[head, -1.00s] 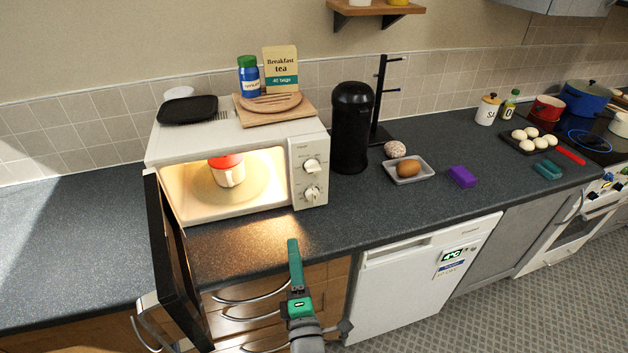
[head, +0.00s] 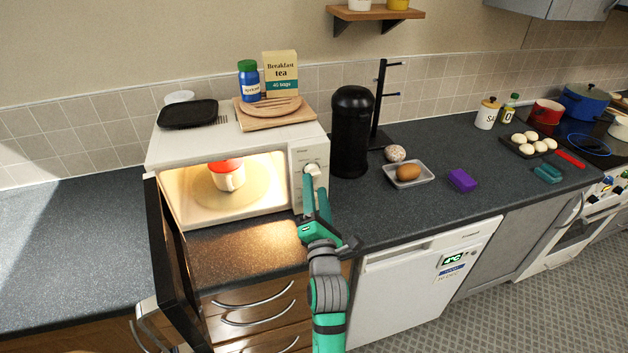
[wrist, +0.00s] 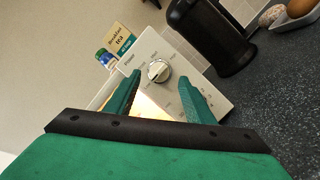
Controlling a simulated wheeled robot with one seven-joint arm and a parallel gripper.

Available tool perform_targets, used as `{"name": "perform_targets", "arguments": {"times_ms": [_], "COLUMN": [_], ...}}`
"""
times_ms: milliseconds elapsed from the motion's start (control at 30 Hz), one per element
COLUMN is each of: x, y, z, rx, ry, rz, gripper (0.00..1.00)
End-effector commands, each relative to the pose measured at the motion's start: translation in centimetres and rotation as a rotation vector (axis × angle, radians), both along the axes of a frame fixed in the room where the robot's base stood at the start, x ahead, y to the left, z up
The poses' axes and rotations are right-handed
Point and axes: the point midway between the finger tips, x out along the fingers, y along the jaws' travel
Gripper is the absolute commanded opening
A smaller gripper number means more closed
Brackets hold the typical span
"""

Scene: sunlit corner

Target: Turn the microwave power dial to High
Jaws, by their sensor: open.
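The microwave (head: 262,137) stands on the counter with its door (head: 172,265) swung open and its inside lit. A white mug with a red top (head: 228,174) sits inside on the turntable. The upper dial (head: 312,168) on the right-hand panel is the power dial; it also shows in the wrist view (wrist: 158,71), beside the word "Power". My gripper (head: 318,190) is in front of the panel, fingers pointing at it. In the wrist view my gripper (wrist: 160,95) is open, with the dial ahead between the fingers, apparently not gripped. The lower dial is hidden behind my gripper in the head view.
A black cylindrical bin (head: 351,132) and a black mug stand (head: 379,105) are just right of the microwave. A tea box (head: 281,75), blue jar (head: 249,81) and boards are on top. A tray with a brown egg (head: 408,173) lies further right.

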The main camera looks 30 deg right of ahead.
Motion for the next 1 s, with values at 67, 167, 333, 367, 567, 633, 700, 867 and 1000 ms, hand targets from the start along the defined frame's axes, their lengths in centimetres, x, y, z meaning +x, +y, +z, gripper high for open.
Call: {"name": "perform_targets", "arguments": {"times_ms": [67, 167, 333, 367, 567, 633, 700, 867, 1000], "x": [1.1, 2.1, 3.1, 3.2, 3.3, 3.3, 3.3, 3.3, 3.3], "y": [-0.5, -1.1, -1.6, -1.6, -1.7, -1.7, -1.7, -1.7, -1.7], "z": [0.4, 0.6, 0.8, 0.8, 0.8, 0.8, 0.8, 0.8, 0.8], "rx": [-0.002, 0.000, 0.000, 0.000, 0.001, 0.001, 0.001, 0.001, 0.003], "ry": [-0.001, -0.001, -0.001, -0.001, 0.000, 0.000, 0.000, 0.000, -0.001], "rz": [0.001, 0.001, 0.001, 0.001, 0.000, 0.000, 0.000, 0.000, 0.000], "gripper": [0.49, 0.49, 0.49, 0.49, 0.49, 0.49, 0.39, 0.08, 0.08]}}
